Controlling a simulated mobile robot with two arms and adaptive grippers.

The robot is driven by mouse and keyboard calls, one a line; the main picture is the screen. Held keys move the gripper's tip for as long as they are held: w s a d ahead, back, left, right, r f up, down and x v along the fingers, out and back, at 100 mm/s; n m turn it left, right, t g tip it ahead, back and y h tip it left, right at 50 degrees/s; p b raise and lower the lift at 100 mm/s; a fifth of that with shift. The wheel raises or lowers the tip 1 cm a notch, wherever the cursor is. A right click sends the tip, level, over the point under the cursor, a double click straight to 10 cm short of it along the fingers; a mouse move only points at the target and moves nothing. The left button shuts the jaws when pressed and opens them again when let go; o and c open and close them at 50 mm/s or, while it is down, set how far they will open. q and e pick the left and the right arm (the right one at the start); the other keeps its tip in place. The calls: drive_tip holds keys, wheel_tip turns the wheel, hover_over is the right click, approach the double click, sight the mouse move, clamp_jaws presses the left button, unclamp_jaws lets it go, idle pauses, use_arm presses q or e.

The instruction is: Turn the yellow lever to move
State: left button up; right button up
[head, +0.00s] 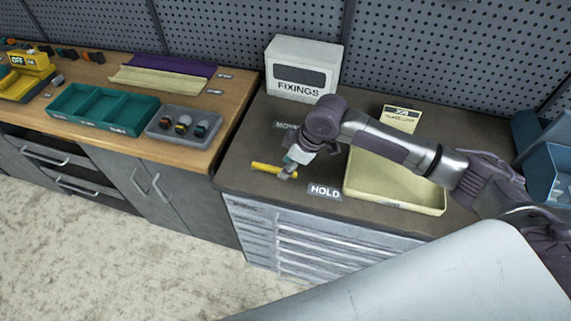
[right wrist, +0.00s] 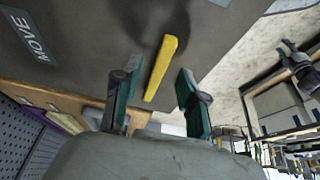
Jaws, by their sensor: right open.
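The yellow lever (head: 266,168) lies near the front left of the dark bench top in the head view, pointing left. The MOVE label (head: 286,126) is behind it and the HOLD label (head: 325,191) is to its right. My right gripper (head: 288,172) is at the lever's right end and hides part of it. In the right wrist view the lever (right wrist: 162,66) shows between the two open green-padded fingers, with visible gaps on both sides. The MOVE label (right wrist: 29,36) is at the upper left there. My left gripper is out of view.
A cream tray (head: 398,195) sits right of the HOLD label, under my right arm. A FIXINGS box (head: 302,69) stands at the back. Blue bins (head: 548,165) are at the right. A wooden bench on the left holds a teal tray (head: 102,107) and a grey tray (head: 184,126).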

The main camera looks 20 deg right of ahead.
drive_tip(key=shift+x, duration=0.8)
clamp_jaws()
